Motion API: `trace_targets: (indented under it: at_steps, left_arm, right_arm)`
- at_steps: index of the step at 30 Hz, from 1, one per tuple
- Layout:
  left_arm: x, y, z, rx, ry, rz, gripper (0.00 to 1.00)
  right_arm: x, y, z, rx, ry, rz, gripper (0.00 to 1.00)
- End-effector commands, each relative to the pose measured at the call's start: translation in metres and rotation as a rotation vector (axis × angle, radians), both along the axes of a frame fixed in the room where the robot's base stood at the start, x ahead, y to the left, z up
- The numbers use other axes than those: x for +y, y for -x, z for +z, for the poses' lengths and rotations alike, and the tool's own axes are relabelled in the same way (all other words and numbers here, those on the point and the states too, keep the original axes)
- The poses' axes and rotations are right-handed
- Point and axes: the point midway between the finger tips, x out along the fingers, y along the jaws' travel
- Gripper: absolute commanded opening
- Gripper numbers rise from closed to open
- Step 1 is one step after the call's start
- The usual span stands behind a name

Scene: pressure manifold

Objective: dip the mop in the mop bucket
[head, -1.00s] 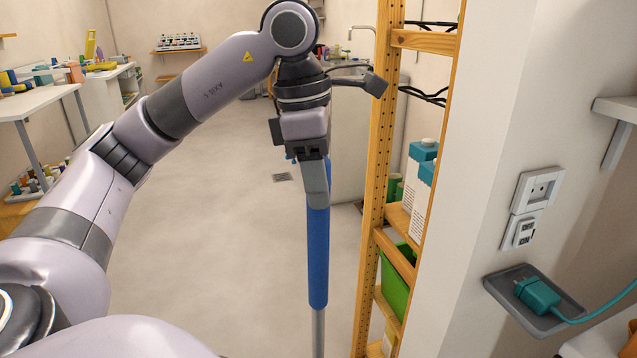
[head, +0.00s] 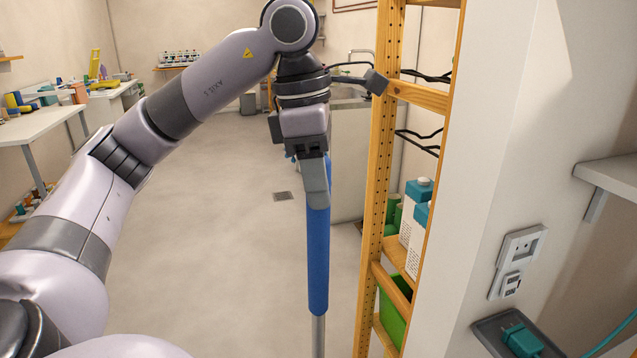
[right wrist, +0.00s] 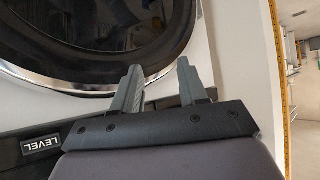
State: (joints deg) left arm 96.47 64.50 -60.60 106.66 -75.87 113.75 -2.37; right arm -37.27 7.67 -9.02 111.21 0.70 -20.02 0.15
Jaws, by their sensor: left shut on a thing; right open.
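The mop shows as an upright handle with a blue grip (head: 318,260) and a grey metal tube below it. Its lower end and head are cut off by the bottom of the head view. My left gripper (head: 316,185) is shut on the top of the handle. My right gripper (right wrist: 158,78) shows in the right wrist view, with its two fingers apart and nothing between them. The mop bucket is not in view.
A wooden shelf (head: 373,200) with cartons and a green bin stands close right of the mop. A white wall with a socket (head: 518,262) is further right. A round dark door (right wrist: 90,35) is near the right gripper.

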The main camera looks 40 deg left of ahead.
Motion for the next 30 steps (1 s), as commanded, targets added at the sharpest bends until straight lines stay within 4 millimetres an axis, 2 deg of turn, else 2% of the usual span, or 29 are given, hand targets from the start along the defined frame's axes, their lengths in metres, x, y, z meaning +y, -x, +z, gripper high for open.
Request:
trace_targets:
  at_steps: [1, 15, 21, 30]
  left_arm:
    - [0.0, 0.0, 0.012, -0.004, 0.002, 0.0, 0.0]
    - [0.0, 0.0, 0.063, -0.004, 0.002, -0.002, 0.0]
    - [0.0, 0.0, 0.07, -0.003, 0.001, -0.002, 0.0]
    - [0.0, 0.0, 0.07, -0.004, 0.002, -0.002, 0.0]
  right_arm:
    - [0.0, 0.0, 0.01, 0.0, 0.0, 0.0, 0.43]
    - [0.0, -0.001, 0.059, -0.003, 0.002, 0.003, 0.43]
    - [0.0, -0.001, 0.067, -0.004, 0.002, 0.005, 0.43]
    - [0.0, -0.001, 0.066, -0.004, 0.002, 0.005, 0.43]
